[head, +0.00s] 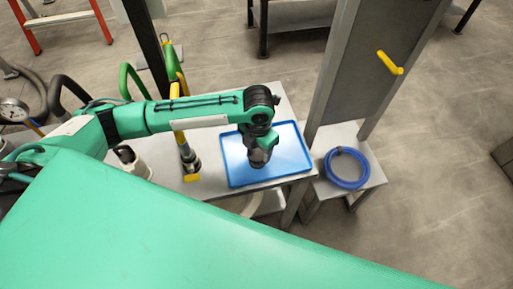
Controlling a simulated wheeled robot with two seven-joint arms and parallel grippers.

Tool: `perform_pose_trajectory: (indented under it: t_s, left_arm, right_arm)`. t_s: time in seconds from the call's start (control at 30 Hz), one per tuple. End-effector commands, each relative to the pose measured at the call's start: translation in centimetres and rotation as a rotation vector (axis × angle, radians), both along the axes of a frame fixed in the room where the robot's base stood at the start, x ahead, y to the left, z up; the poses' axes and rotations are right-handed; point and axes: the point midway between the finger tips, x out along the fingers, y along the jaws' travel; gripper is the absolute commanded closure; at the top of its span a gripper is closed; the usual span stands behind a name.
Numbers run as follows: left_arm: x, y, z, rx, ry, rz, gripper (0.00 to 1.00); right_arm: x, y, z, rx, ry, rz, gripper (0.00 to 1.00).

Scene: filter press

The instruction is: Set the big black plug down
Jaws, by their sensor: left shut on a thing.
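My left arm comes in from the left, and its gripper (261,147) points down over the blue tray (297,157). The gripper is shut on a dark thing, which I take to be the big black plug (259,159). The plug is small here and mostly hidden by the gripper and wrist. It shows against the middle of the tray floor; I cannot tell whether it touches it. My right gripper is not in view.
The tray lies on a grey table (212,178). A yellow-handled tool (186,152) stands left of the tray, with a white container (133,163) farther left. A blue hose coil (346,168) lies on a low stand at right, beside a grey post (328,70).

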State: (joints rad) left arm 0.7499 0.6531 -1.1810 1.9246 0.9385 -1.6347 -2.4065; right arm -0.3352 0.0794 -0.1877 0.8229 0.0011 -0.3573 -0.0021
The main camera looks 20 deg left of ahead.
Motion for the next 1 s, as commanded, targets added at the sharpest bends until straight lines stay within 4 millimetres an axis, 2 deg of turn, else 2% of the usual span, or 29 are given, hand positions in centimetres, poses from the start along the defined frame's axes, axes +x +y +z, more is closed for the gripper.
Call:
perform_pose_trajectory:
  t_s: [0.27,0.3,0.4,0.6,0.77,0.87,1.0]
  left_arm:
    - [0.0,0.0,-0.3,0.0,-0.001,0.0,0.66]
    - [0.0,0.0,-0.4,-0.001,-0.001,0.0,0.38]
    - [0.0,0.0,-0.4,-0.001,-0.001,0.0,0.2]
    - [0.0,0.0,-0.3,0.0,-0.001,0.0,0.2]
    - [0.0,0.0,0.2,0.0,-0.001,0.0,0.2]
    - [0.1,0.0,1.5,-0.002,-0.005,-0.001,0.2]
    - [0.2,0.0,4.4,-0.001,-0.006,-0.001,0.2]
  right_arm:
    - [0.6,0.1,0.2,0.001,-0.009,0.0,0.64]
    - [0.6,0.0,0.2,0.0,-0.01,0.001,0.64]
    - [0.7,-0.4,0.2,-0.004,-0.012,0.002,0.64]
    - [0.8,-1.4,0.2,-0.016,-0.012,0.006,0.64]
    - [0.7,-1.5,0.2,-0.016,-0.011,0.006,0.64]
    - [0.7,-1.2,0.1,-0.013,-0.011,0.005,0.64]
    - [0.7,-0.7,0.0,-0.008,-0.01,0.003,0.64]
